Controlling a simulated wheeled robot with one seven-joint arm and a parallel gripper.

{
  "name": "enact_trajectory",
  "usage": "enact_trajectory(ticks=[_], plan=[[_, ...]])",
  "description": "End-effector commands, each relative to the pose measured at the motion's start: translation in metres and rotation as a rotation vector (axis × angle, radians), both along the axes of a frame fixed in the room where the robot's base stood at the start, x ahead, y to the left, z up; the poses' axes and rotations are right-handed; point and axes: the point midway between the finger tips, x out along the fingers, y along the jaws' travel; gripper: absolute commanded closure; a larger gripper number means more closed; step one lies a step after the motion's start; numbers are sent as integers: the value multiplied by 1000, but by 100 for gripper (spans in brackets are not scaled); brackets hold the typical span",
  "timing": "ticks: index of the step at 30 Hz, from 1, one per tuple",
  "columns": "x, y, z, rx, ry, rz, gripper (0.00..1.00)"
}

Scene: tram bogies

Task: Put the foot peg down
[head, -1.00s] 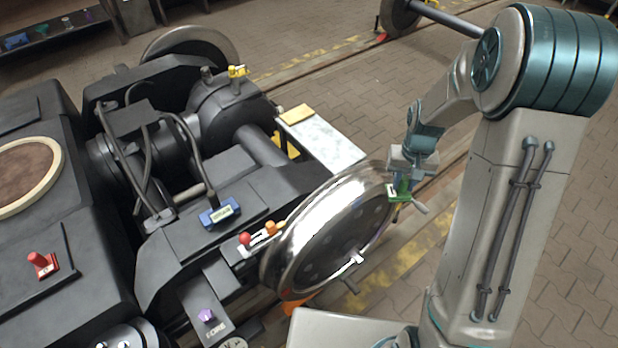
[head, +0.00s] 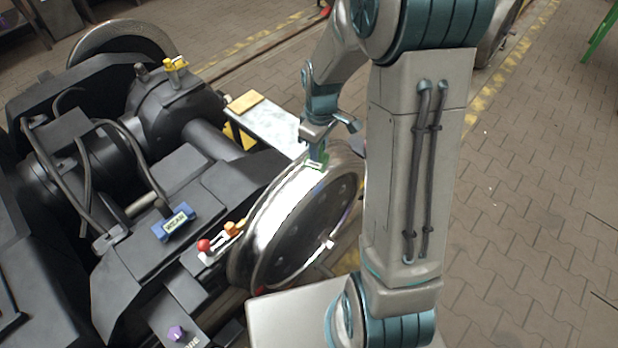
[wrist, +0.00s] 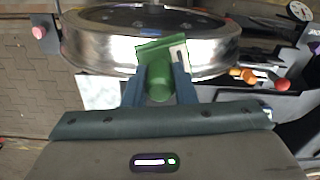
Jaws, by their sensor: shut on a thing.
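My gripper (wrist: 157,88) is shut on a green piece (wrist: 160,55), which I take to be the foot peg. It has a rounded green stem between the two blue-grey fingers and a flat green plate with a pale slot beyond them. In the head view the green piece (head: 317,161) hangs under my gripper at the top rim of the shiny steel wheel (head: 262,225). I cannot tell whether it touches the wheel.
A black bogie frame (head: 215,180) fills the left, with a blue labelled box (head: 175,224) and red (head: 204,245) and orange (head: 231,228) knobs near the wheel. A pale board (head: 268,126) lies behind the wheel. Paved floor (head: 530,200) at right is mostly clear.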

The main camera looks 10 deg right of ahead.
Motion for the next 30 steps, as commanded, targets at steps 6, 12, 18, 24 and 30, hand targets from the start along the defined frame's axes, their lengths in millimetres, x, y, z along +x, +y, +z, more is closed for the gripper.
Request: enact_trajectory(ticks=[6, 12, 18, 24, 30], plan=[[-14, -9, -5, 1, -9, 310, 97], [-28, -15, -8, -2, -12, 602, 97], [-42, -20, -11, -8, -15, 887, 97], [-52, -24, -13, -13, -13, 1106, 97], [-55, -25, -15, -15, -10, 1203, 97]])
